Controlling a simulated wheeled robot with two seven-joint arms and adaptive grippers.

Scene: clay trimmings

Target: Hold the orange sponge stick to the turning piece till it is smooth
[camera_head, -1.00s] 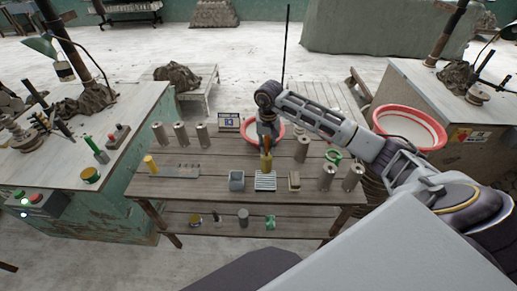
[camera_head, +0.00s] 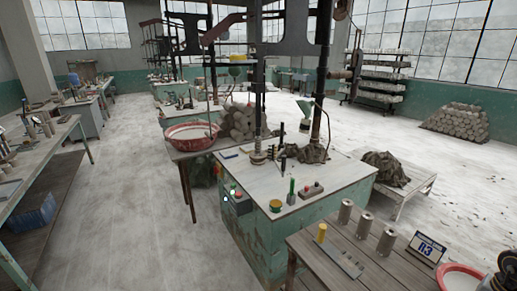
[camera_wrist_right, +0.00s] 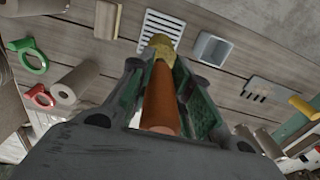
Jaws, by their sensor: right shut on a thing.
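In the right wrist view my right gripper (camera_wrist_right: 158,70) is shut on the orange stick (camera_wrist_right: 160,105). The stick's yellow sponge tip (camera_wrist_right: 158,44) points away from the wrist, above the plank table near a white slatted rack (camera_wrist_right: 170,29). In the head view only a dark part of my right arm shows at the lower right edge; its gripper and the stick are out of that view. The green workbench (camera_head: 322,197) in the head view carries a small round wheel head (camera_head: 258,158) under a tall machine; whether a piece turns on it I cannot tell. My left gripper is in neither view.
A grey box (camera_wrist_right: 210,48) and a brown block (camera_wrist_right: 107,19) flank the rack. A red-rimmed basin (camera_head: 192,134) stands beyond the bench.

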